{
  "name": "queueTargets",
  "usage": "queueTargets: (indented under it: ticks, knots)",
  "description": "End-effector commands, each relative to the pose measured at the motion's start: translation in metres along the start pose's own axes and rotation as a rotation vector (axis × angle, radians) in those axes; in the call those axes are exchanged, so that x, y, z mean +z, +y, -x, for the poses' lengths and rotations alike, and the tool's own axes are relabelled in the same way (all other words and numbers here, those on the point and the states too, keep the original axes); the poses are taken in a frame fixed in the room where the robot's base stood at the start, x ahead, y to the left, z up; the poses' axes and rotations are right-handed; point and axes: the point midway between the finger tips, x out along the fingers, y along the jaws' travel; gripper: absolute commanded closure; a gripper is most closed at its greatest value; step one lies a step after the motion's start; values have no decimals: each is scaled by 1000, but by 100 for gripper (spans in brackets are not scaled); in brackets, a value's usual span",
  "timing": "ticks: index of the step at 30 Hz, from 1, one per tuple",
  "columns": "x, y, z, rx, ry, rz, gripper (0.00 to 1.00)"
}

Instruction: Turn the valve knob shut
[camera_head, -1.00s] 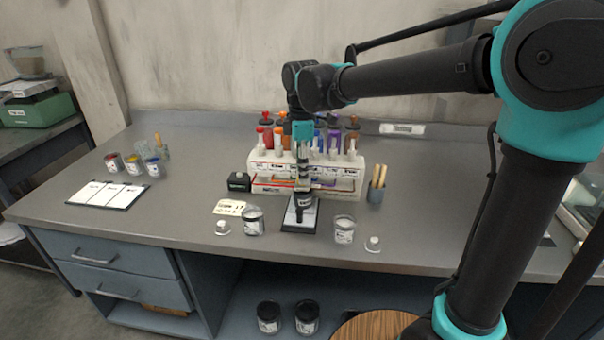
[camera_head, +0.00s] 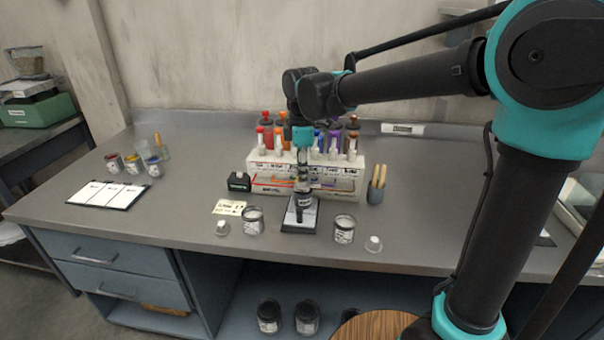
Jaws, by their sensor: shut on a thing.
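My gripper (camera_head: 301,203) points down at the front of the white rack (camera_head: 263,183), above a dark pad with a pale plate (camera_head: 298,228). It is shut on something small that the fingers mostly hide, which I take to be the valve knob. The knob's own shape and how far it is turned cannot be made out. The rack carries a row of colored bottles, red to purple, with coloured lines along its front.
Open jars (camera_head: 252,221) and (camera_head: 344,229) stand on either side of the pad, with small white lids beside them. A black box (camera_head: 239,182) is left of the rack, and a brush cup (camera_head: 376,191) is right. Paint pots and a clipboard (camera_head: 104,194) lie far left.

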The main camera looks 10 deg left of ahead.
Motion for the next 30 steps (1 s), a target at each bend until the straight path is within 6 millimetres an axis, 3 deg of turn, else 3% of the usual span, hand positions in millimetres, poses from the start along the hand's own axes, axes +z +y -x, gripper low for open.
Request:
queueTargets:
  ticks: [11, 30]
  knots:
    - [0, 0, 0, 0, 0, -124, 100]
    - [0, 0, 0, 0, 0, -706, 100]
